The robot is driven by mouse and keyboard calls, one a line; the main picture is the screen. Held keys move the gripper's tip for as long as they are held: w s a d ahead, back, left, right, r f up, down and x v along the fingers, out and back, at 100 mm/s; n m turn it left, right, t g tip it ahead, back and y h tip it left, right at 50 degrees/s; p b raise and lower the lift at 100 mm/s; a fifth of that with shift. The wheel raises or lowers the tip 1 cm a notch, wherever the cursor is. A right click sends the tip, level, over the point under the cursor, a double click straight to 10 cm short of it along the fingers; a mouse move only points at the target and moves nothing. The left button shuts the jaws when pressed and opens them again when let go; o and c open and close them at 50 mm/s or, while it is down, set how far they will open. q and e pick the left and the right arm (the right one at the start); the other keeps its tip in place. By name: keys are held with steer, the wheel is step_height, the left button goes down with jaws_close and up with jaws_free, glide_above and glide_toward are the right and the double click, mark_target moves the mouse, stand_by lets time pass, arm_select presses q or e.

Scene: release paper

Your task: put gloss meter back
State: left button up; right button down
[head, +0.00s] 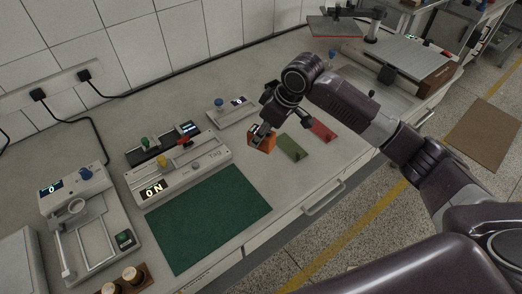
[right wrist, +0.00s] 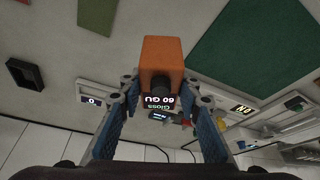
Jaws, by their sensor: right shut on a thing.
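The gloss meter is an orange block (head: 262,142) with a dark display, just right of the green mat in the head view. In the right wrist view the gloss meter (right wrist: 162,52) sits between my fingers, its display showing "Gloss" and "60 GU" upside down. My right gripper (head: 264,130) is shut on it, also seen in the wrist view (right wrist: 160,90). I cannot tell whether the meter touches the table. A small dark open-topped holder (right wrist: 24,74) lies at the left of the wrist view. My left gripper is not in view.
A green mat (head: 208,218) lies left of the meter, with a device reading "ON" (head: 178,172) behind it. A green plate (head: 293,147) and a red plate (head: 321,131) lie to the right. A scale-like device (head: 236,110) stands behind.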

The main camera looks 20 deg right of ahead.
mark_target(273, 137)
step_height(273, 137, down, 4)
steer(key=shift+a+r, duration=0.1)
step_height(273, 137, down, 4)
steer(key=shift+f+p, duration=0.1)
steer(key=shift+p, duration=0.5)
steer(key=shift+f, duration=0.3)
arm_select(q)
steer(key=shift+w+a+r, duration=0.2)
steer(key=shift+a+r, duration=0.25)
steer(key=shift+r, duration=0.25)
arm_select(e)
steer(key=c, duration=1.4)
jaws_free()
steer(key=shift+d+r, duration=0.2)
steer(key=shift+r, duration=0.25)
arm_select(q)
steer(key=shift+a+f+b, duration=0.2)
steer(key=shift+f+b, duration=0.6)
steer(key=shift+b, duration=0.1)
arm_select(e)
steer(key=v, duration=1.1)
steer(key=shift+s+a+r, duration=0.1)
steer(key=shift+r, duration=0.15)
